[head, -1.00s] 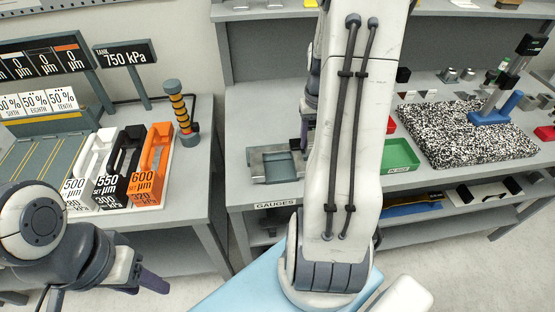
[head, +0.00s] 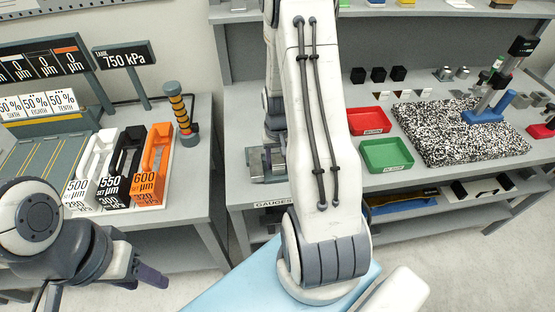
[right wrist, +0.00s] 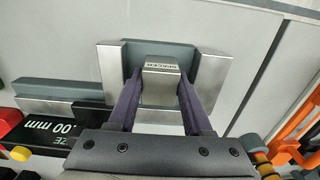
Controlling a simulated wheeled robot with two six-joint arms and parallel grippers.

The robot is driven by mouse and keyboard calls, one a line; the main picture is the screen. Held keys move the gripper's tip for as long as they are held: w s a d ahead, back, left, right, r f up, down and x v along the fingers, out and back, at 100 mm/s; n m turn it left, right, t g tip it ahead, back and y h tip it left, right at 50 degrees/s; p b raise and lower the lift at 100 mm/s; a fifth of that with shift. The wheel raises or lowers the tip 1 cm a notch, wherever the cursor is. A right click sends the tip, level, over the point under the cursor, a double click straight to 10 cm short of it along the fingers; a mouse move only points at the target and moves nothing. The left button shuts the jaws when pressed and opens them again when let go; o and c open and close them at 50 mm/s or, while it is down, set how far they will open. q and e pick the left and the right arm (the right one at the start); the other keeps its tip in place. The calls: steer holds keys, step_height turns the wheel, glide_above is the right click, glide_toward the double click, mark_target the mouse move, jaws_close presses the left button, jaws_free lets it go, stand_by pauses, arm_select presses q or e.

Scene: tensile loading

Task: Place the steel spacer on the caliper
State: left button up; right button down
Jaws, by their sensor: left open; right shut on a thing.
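The steel spacer (right wrist: 160,84), a small metal block with SPACER lettering, is between the two purple fingers of my right gripper (right wrist: 158,78) in the right wrist view. The fingers are shut on it. Behind and around it is the caliper (right wrist: 215,75), a grey bed with bright steel blocks at left and right. The spacer is over the bed between these blocks; I cannot tell whether it touches. In the head view the caliper (head: 256,166) is mostly hidden by my right arm. My left gripper (head: 150,278) is open and empty at the lower left, away from the caliper.
A black display (right wrist: 50,130) reading mm is beside the caliper. On the gauges bench are a red tray (head: 368,121), a green tray (head: 386,155) and a speckled slab (head: 450,135). The left table holds labelled holders (head: 152,165) and an orange-banded post (head: 182,110).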

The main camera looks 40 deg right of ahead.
steer(key=shift+f, duration=0.1)
steer(key=shift+c, duration=1.6)
jaws_free()
